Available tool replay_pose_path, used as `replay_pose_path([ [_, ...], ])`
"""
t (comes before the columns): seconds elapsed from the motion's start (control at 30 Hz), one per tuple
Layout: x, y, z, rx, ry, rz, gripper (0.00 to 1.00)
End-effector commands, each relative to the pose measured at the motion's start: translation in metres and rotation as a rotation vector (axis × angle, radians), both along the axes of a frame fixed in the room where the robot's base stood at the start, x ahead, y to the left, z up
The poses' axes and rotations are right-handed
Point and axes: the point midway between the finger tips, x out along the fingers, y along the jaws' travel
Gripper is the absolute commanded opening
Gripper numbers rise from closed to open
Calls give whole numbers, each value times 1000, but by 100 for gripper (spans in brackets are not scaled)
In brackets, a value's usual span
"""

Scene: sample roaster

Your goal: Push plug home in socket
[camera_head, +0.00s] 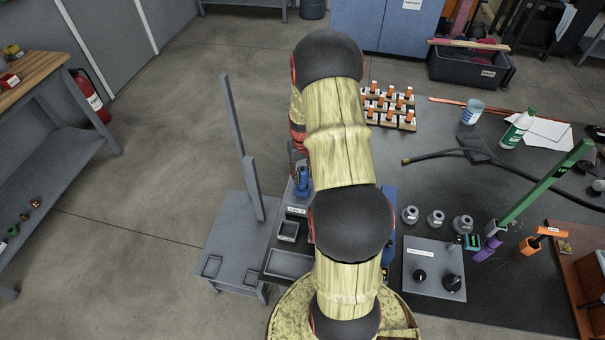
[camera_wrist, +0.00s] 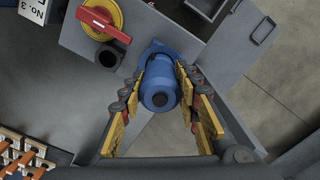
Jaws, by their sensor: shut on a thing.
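A blue cylindrical plug (camera_wrist: 160,97) is in the middle of the wrist view, seen end-on from behind. My gripper (camera_wrist: 164,78) is shut on it, with a yellow-padded finger on each side. Its far end meets a blue flanged part (camera_wrist: 154,49) at the edge of a grey box, which looks like the socket. The plug's front is hidden, so I cannot tell how deep it sits. In the head view a small blue part (camera_head: 303,178) shows left of my arm. My arm hides most of the gripper there.
A red rotary switch on a yellow disc (camera_wrist: 100,18) is on the grey box, above a dark round fitting (camera_wrist: 109,56). A grey stand (camera_head: 235,238) is left of my arm. The dark bench (camera_head: 440,185) at right carries a control panel (camera_head: 434,268) and a rack of orange-topped pieces (camera_head: 390,105).

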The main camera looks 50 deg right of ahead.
Motion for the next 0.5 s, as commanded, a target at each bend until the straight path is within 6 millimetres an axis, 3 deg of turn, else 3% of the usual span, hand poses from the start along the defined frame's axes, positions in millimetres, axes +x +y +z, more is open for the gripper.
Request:
replay_pose_path([
  [0.5, 0, 0, -14, 0, 0, 0, 1],
])
